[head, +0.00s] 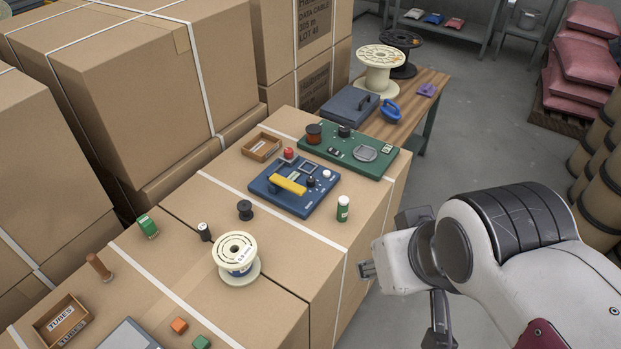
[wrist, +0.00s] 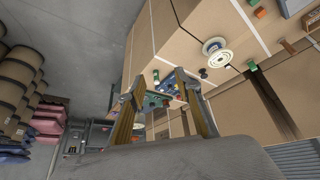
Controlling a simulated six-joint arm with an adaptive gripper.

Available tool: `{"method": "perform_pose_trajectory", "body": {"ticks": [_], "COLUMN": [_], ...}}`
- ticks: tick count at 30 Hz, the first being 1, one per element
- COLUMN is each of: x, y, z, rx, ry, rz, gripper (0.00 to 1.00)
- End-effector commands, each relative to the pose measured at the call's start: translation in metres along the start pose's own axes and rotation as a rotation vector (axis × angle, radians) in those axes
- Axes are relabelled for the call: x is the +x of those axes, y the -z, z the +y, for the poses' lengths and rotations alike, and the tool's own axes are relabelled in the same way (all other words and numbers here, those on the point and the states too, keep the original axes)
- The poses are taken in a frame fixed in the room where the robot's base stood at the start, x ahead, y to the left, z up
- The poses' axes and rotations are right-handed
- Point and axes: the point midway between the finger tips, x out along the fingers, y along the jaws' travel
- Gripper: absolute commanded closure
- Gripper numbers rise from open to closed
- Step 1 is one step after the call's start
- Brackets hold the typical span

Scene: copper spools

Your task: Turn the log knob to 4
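No knob carries a label I can read, so I cannot tell which is the log knob. In the head view my arm is at the lower right, well apart from the panels.
A green-white bottle (head: 343,208) stands right of the blue panel. A wooden tray (head: 262,147) lies left of the panels. A grey case (head: 348,107) sits behind. Tall cartons (head: 120,85) stand left.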

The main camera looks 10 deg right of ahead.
Motion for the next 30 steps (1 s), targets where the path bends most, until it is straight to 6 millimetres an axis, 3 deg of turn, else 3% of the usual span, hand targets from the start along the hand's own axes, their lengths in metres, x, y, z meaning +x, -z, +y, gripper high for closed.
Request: {"method": "perform_pose_trajectory", "body": {"ticks": [5, 14, 30], "x": [0.003, 0.015, 0.063], "y": [0.015, 0.062, 0.147], "z": [0.002, 0.006, 0.010], "rx": [-0.088, -0.371, -0.926], "ry": [-0.006, -0.021, -0.031], "rz": [-0.009, -0.031, -0.083], "gripper": [0.66, 0.66, 0.66]}}
